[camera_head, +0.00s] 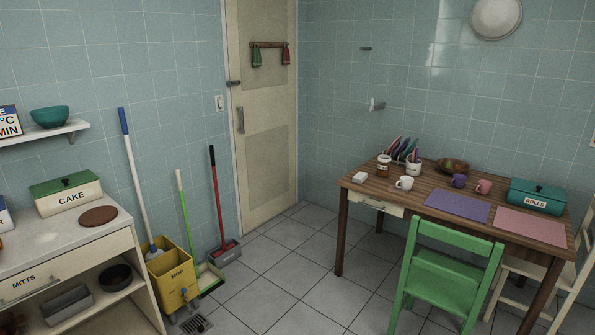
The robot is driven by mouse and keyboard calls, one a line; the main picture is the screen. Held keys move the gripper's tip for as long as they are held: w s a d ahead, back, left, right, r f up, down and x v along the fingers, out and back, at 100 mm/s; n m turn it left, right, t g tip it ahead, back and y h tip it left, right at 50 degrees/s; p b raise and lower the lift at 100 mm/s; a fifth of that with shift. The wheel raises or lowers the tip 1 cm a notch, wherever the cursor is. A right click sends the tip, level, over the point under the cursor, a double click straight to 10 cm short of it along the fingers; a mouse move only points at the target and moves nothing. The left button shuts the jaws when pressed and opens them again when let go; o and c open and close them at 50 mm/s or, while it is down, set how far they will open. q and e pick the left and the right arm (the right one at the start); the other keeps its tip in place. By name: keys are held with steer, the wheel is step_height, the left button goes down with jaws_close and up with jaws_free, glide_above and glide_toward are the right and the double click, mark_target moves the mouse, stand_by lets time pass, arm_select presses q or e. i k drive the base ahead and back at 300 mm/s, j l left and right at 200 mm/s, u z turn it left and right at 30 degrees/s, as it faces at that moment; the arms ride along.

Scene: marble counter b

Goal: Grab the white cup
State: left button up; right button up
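A white cup (404,183) stands upright near the front left of the wooden table (405,200), its handle appearing to point left. A purple cup (458,181) and a pink cup (484,187) stand to its right on the same table. Neither of my grippers shows in the head view.
Floor (290,285) left of the table is clear. A yellow mop bucket (172,277) stands by the left counter.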

mark_target(407, 182)
steer(key=i, duration=0.85)
steer(key=i+j+z, duration=0.1)
steer(key=i, duration=0.75)
steer(key=i+j+z, duration=0.1)
steer(key=i, duration=0.8)
